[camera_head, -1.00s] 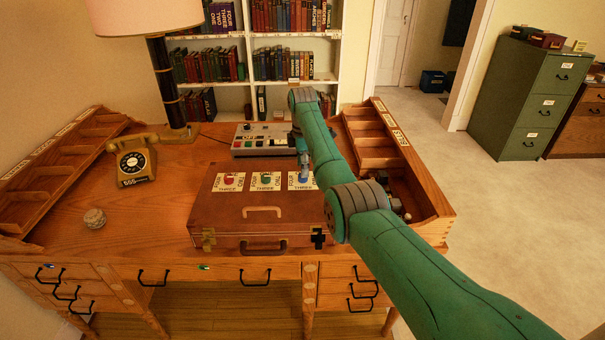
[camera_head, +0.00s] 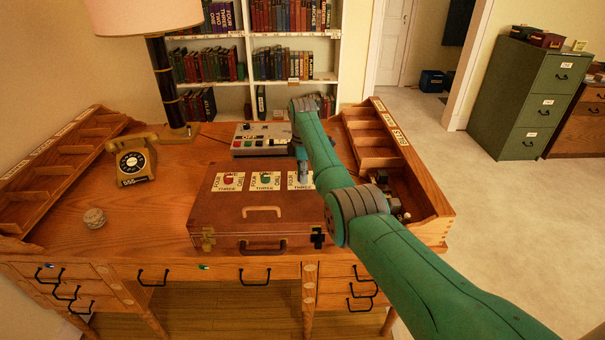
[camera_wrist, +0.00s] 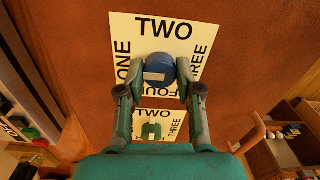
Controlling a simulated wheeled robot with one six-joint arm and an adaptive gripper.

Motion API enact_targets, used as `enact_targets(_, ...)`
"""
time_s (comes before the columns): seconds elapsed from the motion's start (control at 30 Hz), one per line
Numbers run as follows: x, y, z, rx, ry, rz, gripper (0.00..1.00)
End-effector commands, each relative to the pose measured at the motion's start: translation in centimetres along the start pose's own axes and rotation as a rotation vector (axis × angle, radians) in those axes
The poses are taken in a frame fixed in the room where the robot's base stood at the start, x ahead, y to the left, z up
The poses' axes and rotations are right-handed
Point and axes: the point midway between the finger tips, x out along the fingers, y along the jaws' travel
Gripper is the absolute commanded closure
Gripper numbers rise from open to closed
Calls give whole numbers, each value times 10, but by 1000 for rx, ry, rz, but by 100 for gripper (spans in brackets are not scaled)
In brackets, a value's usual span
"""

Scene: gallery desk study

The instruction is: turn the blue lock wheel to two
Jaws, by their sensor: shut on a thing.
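The blue lock wheel (camera_wrist: 158,68) sits on a cream card (camera_wrist: 121,32) in the wrist view. The card reads TWO at the top, ONE at left, THREE at right and FOUR at the bottom. A pale bar on the wheel lies left of its middle and appears to face ONE. My gripper (camera_wrist: 159,88) is shut on the wheel, one finger on each side. In the head view my gripper (camera_head: 304,178) is down at the right-hand card of the brown case (camera_head: 225,215) and largely hides the wheel.
A red wheel (camera_head: 229,182) and a green wheel (camera_head: 265,180) sit on cards to the left. A grey switch box (camera_head: 250,147) stands behind the case. A wooden rack (camera_head: 372,140) is close on the right. A telephone (camera_head: 136,163) stands at left.

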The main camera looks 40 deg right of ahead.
Motion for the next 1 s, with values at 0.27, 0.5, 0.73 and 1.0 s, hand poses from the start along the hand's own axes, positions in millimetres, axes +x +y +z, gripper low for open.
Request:
enact_targets(0.27, 0, 0, 0, 61, 1, 0, 100)
enact_targets(0.5, 0, 0, 0, 224, 4, 0, 100)
enact_targets(0.73, 0, 0, 0, 439, 9, 0, 100)
enact_targets(1.0, 0, 0, 0, 696, 14, 0, 100)
